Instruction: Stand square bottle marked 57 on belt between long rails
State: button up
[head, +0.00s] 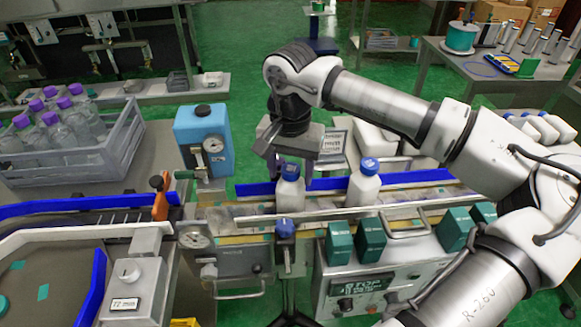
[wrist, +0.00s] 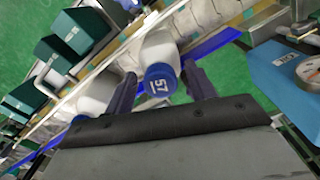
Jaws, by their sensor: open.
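The square bottle marked 57 (head: 289,192) is white with a blue cap and stands upright on the belt (head: 325,205), between the blue back rail (head: 255,188) and the long metal front rail (head: 330,214). In the wrist view the number 57 shows on its cap (wrist: 160,82). My gripper (head: 291,168) is open above it, with its two dark fingers on either side of the cap; a gap shows beside the right finger in the wrist view. A second white, blue-capped bottle (head: 364,185) stands to the right on the belt; it also shows in the wrist view (wrist: 99,94).
A blue gauge box (head: 203,140) stands left of the bottle. Several dark green blocks (head: 370,240) line the front of the belt, above a control panel (head: 365,288). A grey crate of purple-capped bottles (head: 70,158) is at left. A blue-topped post (head: 285,230) stands before the front rail.

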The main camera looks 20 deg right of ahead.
jog(key=shift+r, duration=0.1)
notch_tip(320, 180, up, 12)
jog(key=b, duration=0.2)
dwell(0.6)
